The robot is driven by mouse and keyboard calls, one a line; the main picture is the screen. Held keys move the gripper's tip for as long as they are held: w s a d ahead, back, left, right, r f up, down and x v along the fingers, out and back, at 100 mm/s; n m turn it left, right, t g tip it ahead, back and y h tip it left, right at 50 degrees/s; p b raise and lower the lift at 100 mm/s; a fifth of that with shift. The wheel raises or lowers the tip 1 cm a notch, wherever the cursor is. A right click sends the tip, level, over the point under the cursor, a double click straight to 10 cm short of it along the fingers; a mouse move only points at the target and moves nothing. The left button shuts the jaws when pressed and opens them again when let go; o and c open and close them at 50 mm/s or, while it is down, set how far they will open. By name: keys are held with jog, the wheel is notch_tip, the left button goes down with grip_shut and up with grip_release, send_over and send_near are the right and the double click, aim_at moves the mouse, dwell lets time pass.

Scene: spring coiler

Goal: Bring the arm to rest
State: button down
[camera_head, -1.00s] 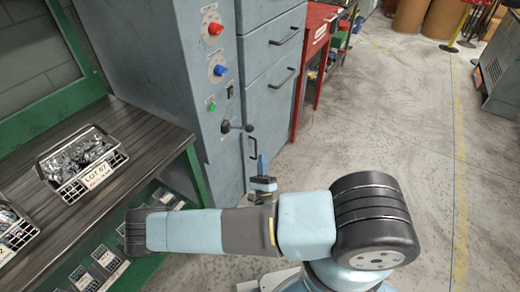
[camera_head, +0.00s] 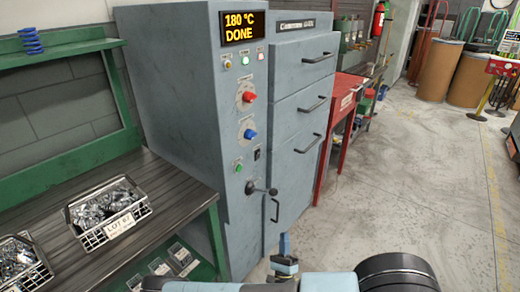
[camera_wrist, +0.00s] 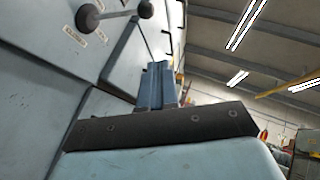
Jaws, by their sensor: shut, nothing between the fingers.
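My gripper (camera_head: 285,247) shows at the bottom of the head view, in front of the lower part of the grey oven cabinet (camera_head: 185,120). It is apart from the cabinet and holds nothing. In the wrist view, my gripper (camera_wrist: 157,85) points up, its blue fingers together. My arm lies low across the bottom edge of the head view, mostly cut off by the frame.
The cabinet's lever (camera_head: 262,190) and a drawer handle (camera_head: 275,210) stick out just above my gripper. A green bench (camera_head: 150,180) with wire baskets (camera_head: 105,215) stands at left. A red cabinet (camera_head: 345,115) is further back. The floor (camera_head: 420,170) at right is clear.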

jog(key=s+d+r+m+g+h, duration=0.1)
jog(key=d+r+m+g+h, duration=0.15)
jog(key=r+m+g, duration=0.75)
jog(key=s+d+r+m+g+h, duration=0.1)
jog(key=d+r+m+g+h, duration=0.15)
jog(key=r+m+g, duration=0.75)
jog(key=s+d+r+m+g+h, duration=0.15)
jog(key=r+m+g+h, duration=0.35)
jog(key=m+g, duration=0.8)
jog(key=s+d+r+m+t+y, duration=0.1)
jog(key=s+r+m+t+y, duration=0.2)
jog(key=r, duration=0.5)
jog(key=s+d+r+m+t+y, duration=0.1)
jog(key=s+r+m+t+y, duration=0.2)
jog(key=r, duration=0.6)
jog(key=s+r+m+t+y, duration=0.4)
jog(key=s+r+t+y, duration=0.1)
jog(key=r, duration=0.4)
jog(key=s+y, duration=0.1)
jog(key=y, duration=0.1)
jog(key=shift+s+d+r+y, duration=0.2)
jog(key=shift+s+d+y, duration=0.05)
jog(key=shift+d+y, duration=0.15)
